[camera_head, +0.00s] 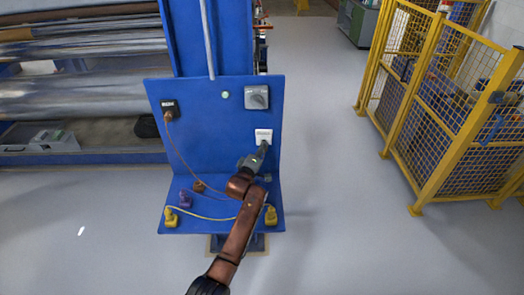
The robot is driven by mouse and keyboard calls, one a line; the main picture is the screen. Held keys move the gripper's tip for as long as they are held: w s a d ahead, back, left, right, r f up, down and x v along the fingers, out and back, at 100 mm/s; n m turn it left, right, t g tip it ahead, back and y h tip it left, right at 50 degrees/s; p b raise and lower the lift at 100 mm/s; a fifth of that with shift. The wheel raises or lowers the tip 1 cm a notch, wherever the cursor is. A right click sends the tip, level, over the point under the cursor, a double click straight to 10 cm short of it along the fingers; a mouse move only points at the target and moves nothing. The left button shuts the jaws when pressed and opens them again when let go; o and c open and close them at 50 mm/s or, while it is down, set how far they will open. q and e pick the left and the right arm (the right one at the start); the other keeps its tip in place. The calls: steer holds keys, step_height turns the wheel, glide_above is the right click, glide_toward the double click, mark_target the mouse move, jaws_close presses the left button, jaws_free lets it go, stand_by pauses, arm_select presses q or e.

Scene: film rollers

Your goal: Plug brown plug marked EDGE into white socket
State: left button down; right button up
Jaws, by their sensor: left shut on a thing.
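The white socket (263,136) is on the upright blue panel, toward its right edge. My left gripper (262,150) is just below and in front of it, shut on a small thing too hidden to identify. I cannot tell whether that thing touches the socket. A small brown plug (198,186) lies on the blue shelf, left of my arm. A brown cord (183,155) runs from the black socket (168,108) at the panel's left down toward the shelf and my arm. The marking EDGE cannot be read. My right gripper is not in view.
A purple plug (185,200) and yellow plugs (171,216) (270,216) with a yellow cord are on the blue shelf (215,226). A grey rotary switch (257,97) sits above the white socket. Yellow mesh fencing (430,110) stands right, beyond clear floor.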

arm_select(q)
steer(key=shift+w+b, duration=0.35)
steer(key=shift+w, duration=0.05)
steer(key=c, duration=1.6)
jaws_free()
